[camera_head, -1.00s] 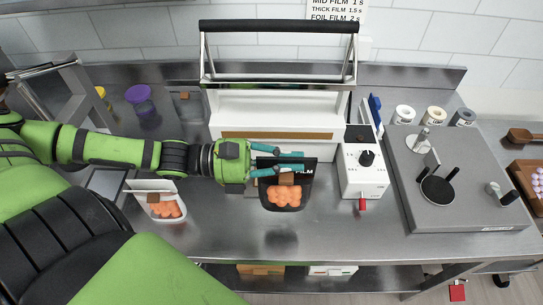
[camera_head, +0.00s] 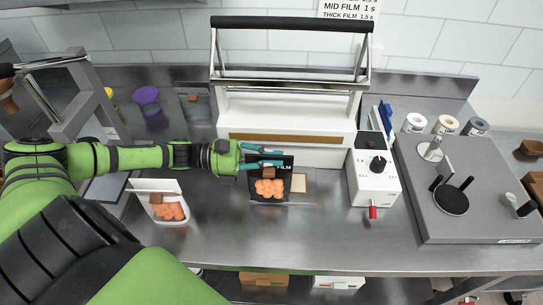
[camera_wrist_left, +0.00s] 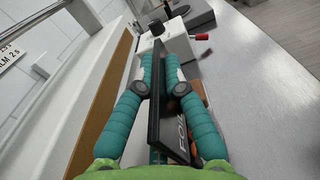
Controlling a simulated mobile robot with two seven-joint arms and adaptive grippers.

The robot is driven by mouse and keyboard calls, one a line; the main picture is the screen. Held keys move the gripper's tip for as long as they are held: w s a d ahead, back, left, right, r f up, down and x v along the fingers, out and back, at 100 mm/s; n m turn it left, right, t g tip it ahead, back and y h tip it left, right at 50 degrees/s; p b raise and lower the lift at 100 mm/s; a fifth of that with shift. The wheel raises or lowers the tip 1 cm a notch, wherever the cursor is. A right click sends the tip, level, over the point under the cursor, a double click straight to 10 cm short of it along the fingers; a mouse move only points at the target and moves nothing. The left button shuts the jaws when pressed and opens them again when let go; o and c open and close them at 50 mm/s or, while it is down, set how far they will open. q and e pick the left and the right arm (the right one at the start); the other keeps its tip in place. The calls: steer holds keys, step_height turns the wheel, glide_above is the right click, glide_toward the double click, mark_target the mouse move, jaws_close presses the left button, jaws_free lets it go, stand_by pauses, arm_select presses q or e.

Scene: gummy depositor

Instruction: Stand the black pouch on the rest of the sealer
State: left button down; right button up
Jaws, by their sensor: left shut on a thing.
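The black pouch (camera_head: 270,187), with a clear window showing orange gummies, hangs upright in front of the white sealer (camera_head: 285,120). My left gripper (camera_head: 277,160) is shut on its upper part, from the left. In the left wrist view, the pouch (camera_wrist_left: 172,125) is edge-on between the teal fingers, with its FOIL lettering showing. The sealer's top bar (camera_head: 290,22) is raised. A small beige-faced plate (camera_head: 299,183), perhaps part of the rest, shows just right of the pouch. The pouch hides what is behind it, and I cannot tell whether its bottom touches anything. My right gripper is out of view.
A white pouch (camera_head: 145,187) with orange gummies stands at the left, below my left arm. The control box (camera_head: 373,186) with black knob and red lever stands right of the sealer. A grey plate device (camera_head: 470,185) is farther right. The steel counter in front is clear.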

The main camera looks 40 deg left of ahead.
mark_target(254, 160)
arm_select(q)
steer(key=shift+f, duration=0.2)
steer(key=c, duration=1.3)
jaws_free()
steer(key=shift+r, duration=0.3)
steer(key=v, duration=0.2)
steer(key=b+v, duration=0.1)
steer(key=v, duration=0.1)
steer(key=shift+f, duration=0.35)
steer(key=v, duration=0.8)
steer(key=shift+r, duration=0.2)
